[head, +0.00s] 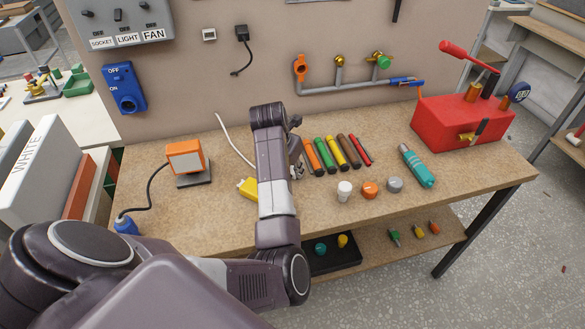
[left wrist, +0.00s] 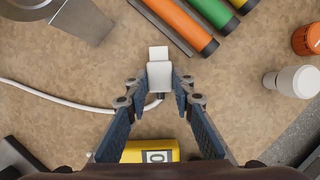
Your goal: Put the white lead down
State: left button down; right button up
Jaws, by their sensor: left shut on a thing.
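The white lead (head: 232,142) runs along the brown workbench (head: 460,188) from near the wall and passes behind my left arm in the head view. In the left wrist view its cord (left wrist: 55,97) comes in from the left, curving to a white plug (left wrist: 160,75). My left gripper (left wrist: 160,92) is shut on this plug, a finger on each side. The plug is close over the bench top; I cannot tell whether it touches. In the head view my left gripper (head: 296,160) is mostly hidden behind its own arm. My right gripper is not in view.
A yellow device (head: 247,188) lies just in front of the gripper. Several coloured tubes (head: 335,153) lie to its right, with a white bottle (head: 344,191) and an orange cap (head: 370,190) nearer the front edge. An orange lamp-like box (head: 186,158) stands left.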

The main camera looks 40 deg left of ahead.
pick_arm(q)
jog(key=c, duration=1.7)
grip_release()
jog(key=shift+f, duration=0.1)
jog(key=shift+o, duration=0.2)
jog(key=shift+r, duration=0.4)
jog(key=v, duration=1.1)
jog(key=shift+s+r, duration=0.25)
